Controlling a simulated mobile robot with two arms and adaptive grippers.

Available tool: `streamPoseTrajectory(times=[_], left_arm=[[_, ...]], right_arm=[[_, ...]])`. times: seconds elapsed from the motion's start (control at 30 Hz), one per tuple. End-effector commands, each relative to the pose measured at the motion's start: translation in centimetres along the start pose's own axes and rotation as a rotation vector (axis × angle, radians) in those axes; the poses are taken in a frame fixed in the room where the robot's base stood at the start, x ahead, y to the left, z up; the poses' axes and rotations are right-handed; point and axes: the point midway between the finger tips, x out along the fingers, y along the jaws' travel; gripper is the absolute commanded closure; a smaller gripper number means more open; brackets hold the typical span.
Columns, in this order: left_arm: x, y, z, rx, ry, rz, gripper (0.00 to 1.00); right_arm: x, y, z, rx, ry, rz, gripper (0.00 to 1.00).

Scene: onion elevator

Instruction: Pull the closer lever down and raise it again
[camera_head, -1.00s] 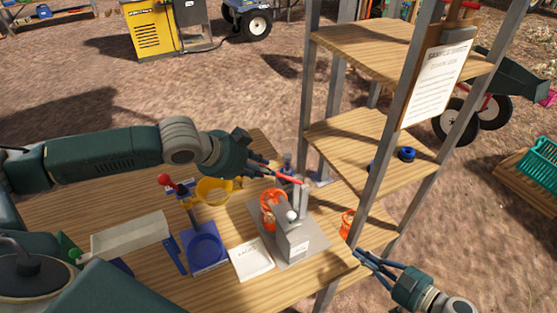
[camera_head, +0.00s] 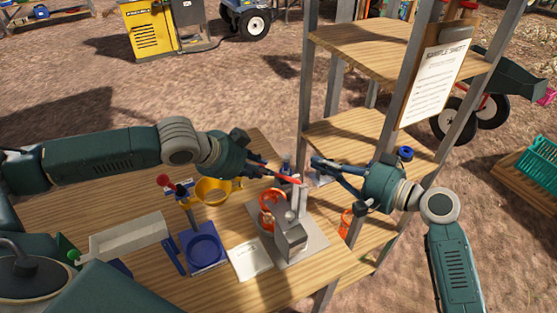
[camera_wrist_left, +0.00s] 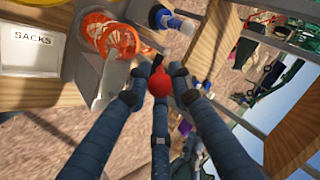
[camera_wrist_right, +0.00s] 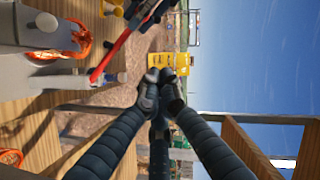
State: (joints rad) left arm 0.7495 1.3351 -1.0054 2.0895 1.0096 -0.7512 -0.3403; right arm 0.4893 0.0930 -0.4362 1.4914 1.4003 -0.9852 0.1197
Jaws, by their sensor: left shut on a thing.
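A grey machine (camera_head: 290,237) with an orange wheel (camera_head: 271,203) stands on the wooden table. A red lever handle (camera_head: 287,180) sticks out at its top. My left gripper (camera_head: 268,171) is shut on this handle; its red end shows between the fingers in the left wrist view (camera_wrist_left: 160,83). In the right wrist view the red handle (camera_wrist_right: 110,56) slants beside the left fingers. My right gripper (camera_head: 318,167) is just right of the handle, apart from it. Its fingertips look together and empty in the right wrist view (camera_wrist_right: 160,80). A second red-knobbed lever (camera_head: 163,181) stands further left.
A wooden shelf rack with metal posts (camera_head: 303,90) stands at the right, close to my right arm. A blue tray device (camera_head: 203,246), a yellow bowl (camera_head: 213,191), a white sign (camera_head: 247,260) and a grey trough (camera_head: 130,236) are on the table.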

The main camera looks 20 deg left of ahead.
Motion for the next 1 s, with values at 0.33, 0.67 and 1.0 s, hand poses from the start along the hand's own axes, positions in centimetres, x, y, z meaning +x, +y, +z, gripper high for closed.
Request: streamPoseTrajectory(times=[0.33, 0.67, 1.0], left_arm=[[0.0, 0.0, 0.1, 0.000, -0.002, 0.001, 1.00], [0.0, 0.0, 0.1, 0.000, -0.001, 0.001, 1.00], [0.0, 0.0, 0.1, 0.000, -0.002, 0.000, 1.00]], right_arm=[[4.3, -0.8, -0.1, 0.029, -0.004, -0.006, 1.00], [10.5, -0.5, 0.8, 0.028, -0.005, -0.001, 1.00], [11.1, -0.7, 3.7, 0.026, -0.001, -0.003, 1.00]])
